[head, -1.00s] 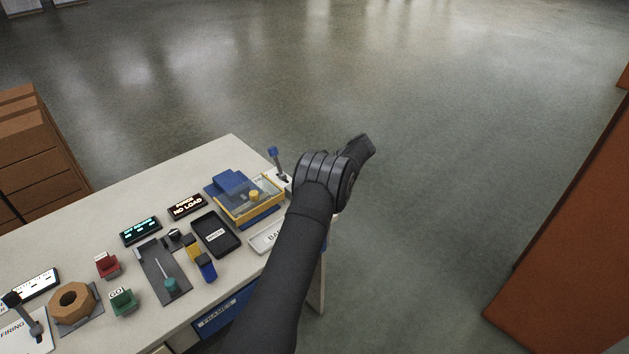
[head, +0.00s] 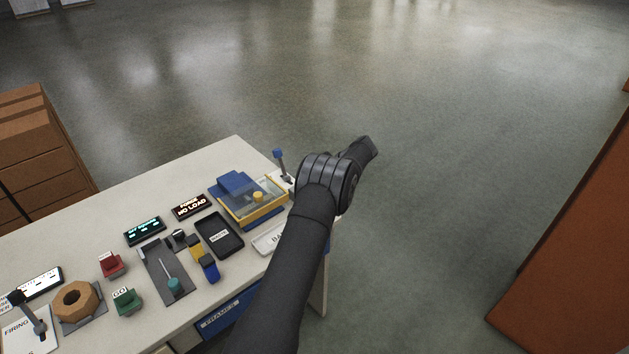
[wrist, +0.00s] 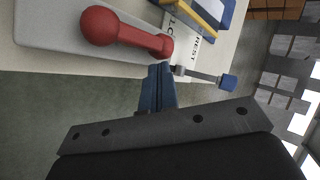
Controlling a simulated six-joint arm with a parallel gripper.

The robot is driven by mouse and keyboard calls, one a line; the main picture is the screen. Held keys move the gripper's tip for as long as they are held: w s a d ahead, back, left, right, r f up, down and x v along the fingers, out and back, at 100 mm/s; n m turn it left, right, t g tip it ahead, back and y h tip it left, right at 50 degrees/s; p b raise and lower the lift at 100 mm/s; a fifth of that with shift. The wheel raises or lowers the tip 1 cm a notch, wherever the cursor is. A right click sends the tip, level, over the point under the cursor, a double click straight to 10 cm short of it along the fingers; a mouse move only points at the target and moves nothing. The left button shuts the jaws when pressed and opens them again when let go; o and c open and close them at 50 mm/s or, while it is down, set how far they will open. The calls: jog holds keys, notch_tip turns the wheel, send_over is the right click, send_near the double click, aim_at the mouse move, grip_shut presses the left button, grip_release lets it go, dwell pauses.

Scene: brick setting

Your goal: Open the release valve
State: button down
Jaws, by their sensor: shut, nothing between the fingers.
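A red lever handle (wrist: 125,32) with a rounded knob end lies over a grey plate (wrist: 45,25) at the upper left of the wrist view. It carries no label that I can read, so I cannot confirm that it is the release valve. My gripper (wrist: 160,70) shows there as blue fingers shut together and empty. Their tips are close below the right end of the red handle; I cannot tell whether they touch it. In the head view my arm hides the red handle and the fingers.
A blue-tipped lever (wrist: 228,80) stands just right of the fingers; it also shows in the head view (head: 279,156). A yellow-edged box (head: 250,208), a dark tray (head: 218,234) and several controls cover the table (head: 215,155). Open floor lies beyond its right edge.

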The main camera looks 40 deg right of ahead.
jog(key=v, duration=1.7)
jog(key=shift+r, duration=0.15)
jog(key=shift+d, duration=0.1)
jog(key=x, duration=1.3)
jog(key=shift+f, duration=0.3)
jog(key=c, duration=2.2)
grip_release()
jog(key=shift+w, duration=0.1)
